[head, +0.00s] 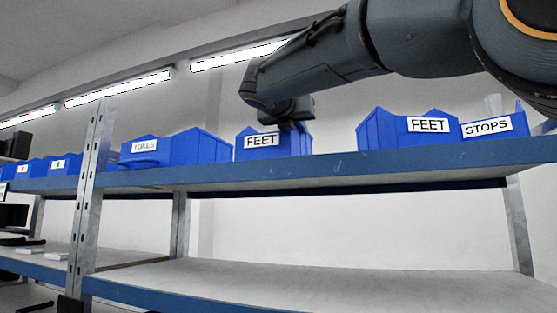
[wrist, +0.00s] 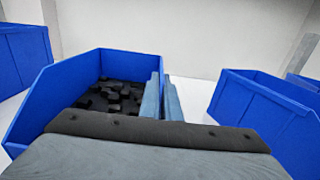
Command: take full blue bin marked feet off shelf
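A blue bin labelled FEET (head: 272,150) stands on the upper shelf in the middle of the head view. In the wrist view the bin (wrist: 85,68) holds many small black pieces. My gripper (head: 291,123) is at its right side, reaching down from above. In the wrist view the two grey-blue fingers (wrist: 162,98) are close together with the bin's right wall between them, one inside and one outside. A second blue bin labelled FEET (head: 385,130) stands farther right; its contents are hidden in the head view. The wrist hides the near part of the held bin.
A blue YOKES bin (head: 190,148) stands left of the FEET bin, and a STOPS bin (head: 495,127) at the far right. The upper shelf (head: 330,170) has gaps beside the held bin. The lower shelf (head: 300,285) is bare. A metal post (head: 91,190) stands left.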

